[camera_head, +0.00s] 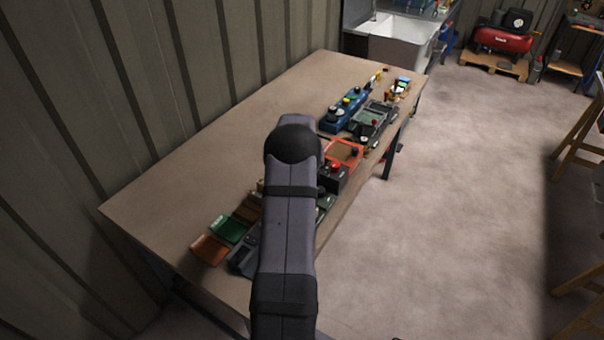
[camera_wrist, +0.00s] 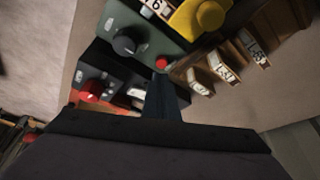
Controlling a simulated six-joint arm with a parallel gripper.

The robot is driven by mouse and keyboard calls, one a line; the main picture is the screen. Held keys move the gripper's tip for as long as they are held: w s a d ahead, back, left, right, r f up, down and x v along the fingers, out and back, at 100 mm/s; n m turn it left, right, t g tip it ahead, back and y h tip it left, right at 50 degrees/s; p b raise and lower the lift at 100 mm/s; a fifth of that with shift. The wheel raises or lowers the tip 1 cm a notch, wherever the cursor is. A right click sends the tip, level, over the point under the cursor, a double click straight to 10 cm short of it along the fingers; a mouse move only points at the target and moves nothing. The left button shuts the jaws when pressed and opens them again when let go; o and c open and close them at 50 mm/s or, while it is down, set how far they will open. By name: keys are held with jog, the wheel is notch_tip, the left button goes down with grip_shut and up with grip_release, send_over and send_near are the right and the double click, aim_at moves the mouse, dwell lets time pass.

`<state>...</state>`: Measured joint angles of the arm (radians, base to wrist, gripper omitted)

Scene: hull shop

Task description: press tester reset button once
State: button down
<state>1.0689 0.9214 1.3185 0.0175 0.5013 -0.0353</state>
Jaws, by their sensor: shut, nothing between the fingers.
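In the wrist view, a grey-green box has a black knob (camera_wrist: 127,42) and a small round red button (camera_wrist: 162,62) near its edge. I see no readable label naming it the tester or the button as reset. My gripper (camera_wrist: 164,80) is shut and empty, its tips just below the red button in the picture; whether they touch it I cannot tell. A dark box (camera_wrist: 118,80) beside the green one carries a red knob (camera_wrist: 92,90). In the head view my arm hides the gripper and some of the devices.
A yellow device with a round knob (camera_wrist: 209,14) and a brown wooden holder with number tags (camera_wrist: 228,76) stand close by. In the head view, several devices line the right side of the bench (camera_head: 190,165); its left side is bare. A white sink (camera_head: 395,45) stands behind.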

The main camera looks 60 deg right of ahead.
jog(key=shift+f+b, duration=0.75)
jog(key=shift+f, duration=0.55)
jog(key=shift+r, duration=0.25)
jog(key=shift+r+p, duration=1.85)
jog(key=shift+r, duration=1.05)
